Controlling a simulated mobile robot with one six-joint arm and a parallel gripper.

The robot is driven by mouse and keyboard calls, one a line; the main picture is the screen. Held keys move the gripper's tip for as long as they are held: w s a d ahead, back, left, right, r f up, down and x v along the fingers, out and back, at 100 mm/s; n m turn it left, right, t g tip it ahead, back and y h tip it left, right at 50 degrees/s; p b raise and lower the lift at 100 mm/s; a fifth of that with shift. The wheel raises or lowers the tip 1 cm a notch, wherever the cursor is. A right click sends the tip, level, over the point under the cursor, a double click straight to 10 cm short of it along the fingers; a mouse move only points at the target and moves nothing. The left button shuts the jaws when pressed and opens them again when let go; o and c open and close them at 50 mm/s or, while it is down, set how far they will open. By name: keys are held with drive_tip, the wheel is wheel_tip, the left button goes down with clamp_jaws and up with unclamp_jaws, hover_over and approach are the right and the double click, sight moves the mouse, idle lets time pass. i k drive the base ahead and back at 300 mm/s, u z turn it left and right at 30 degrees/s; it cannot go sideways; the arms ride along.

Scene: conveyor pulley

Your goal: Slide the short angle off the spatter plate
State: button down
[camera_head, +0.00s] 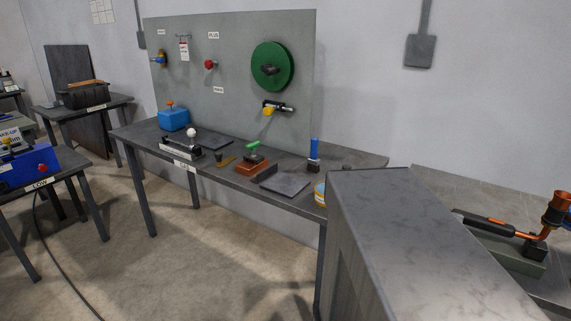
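A flat dark grey plate (286,185) lies on the long bench, near its right end; it may be the spatter plate. A short dark bar (265,173) lies along or beside the plate's left edge; it may be the short angle. It is too small to tell whether it rests on the plate or only touches it. A second flat dark plate (213,140) lies farther back on the bench, with no angle clearly visible on it. My gripper is not in view.
The bench (237,181) also holds a red-brown block with a green handle (253,164), a blue cylinder (314,149) and a blue box (173,118). A panel (235,45) stands behind. A tall grey box-like body (400,215) blocks the right foreground. Floor (200,250) before the bench is open.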

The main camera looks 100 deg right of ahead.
sight(270, 171)
drive_tip(key=u, duration=1)
drive_tip(key=k, duration=0.2)
drive_tip(key=z, duration=2.75)
drive_tip(key=i, duration=1)
drive_tip(key=z, duration=0.1)
drive_tip(key=k, duration=0.45)
drive_tip(key=z, duration=0.1)
